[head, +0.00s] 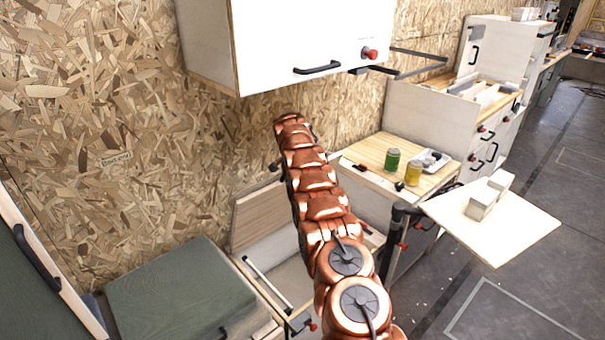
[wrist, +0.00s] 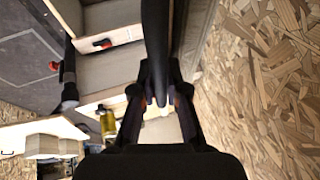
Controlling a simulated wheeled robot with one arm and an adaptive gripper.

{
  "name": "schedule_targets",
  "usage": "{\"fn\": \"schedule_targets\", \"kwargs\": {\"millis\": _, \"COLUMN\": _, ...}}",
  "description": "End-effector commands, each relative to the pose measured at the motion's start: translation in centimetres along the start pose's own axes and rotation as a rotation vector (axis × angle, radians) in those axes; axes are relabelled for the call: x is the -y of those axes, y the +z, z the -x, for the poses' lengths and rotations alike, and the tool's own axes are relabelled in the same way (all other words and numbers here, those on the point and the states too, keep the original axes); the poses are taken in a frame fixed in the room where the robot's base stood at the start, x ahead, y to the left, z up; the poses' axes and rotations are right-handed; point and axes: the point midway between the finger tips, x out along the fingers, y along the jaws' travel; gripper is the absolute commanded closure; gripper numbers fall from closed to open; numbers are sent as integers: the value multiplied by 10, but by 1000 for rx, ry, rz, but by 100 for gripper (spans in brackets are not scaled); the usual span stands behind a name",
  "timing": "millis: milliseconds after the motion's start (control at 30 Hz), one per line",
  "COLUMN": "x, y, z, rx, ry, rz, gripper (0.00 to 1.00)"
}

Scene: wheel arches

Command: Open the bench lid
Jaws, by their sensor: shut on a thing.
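The bench runs along the wall at the lower left in the head view, with a green padded top (head: 180,292). Beside it, an open compartment shows pale inner walls, and a wooden panel (head: 258,214) that looks like the raised lid stands steeply against the wall behind it. My copper arm covers the right part of this panel. In the wrist view my gripper (wrist: 158,102) is shut on a dark bar (wrist: 156,35) that looks like a handle. In the head view the gripper is mostly hidden behind my arm, so where the bar joins the panel cannot be told.
A white overhead cabinet (head: 300,40) hangs close above my arm. A counter (head: 372,150) to the right carries a green can (head: 392,160) and a yellow can (head: 413,173). A fold-out shelf (head: 520,228) juts over the floor. Open floor (head: 545,300) lies at right.

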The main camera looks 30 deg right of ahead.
Motion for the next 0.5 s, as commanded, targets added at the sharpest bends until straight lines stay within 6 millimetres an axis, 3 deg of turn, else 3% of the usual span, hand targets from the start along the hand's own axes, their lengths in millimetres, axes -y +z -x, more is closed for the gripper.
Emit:
{"fn": "schedule_targets", "kwargs": {"millis": 33, "x": 5, "y": 9, "z": 0, "rx": 9, "ry": -4, "rz": 8, "gripper": 100}}
{"fn": "schedule_targets", "kwargs": {"millis": 500, "x": 8, "y": 9, "z": 4, "rx": 9, "ry": 1, "rz": 7, "gripper": 100}}
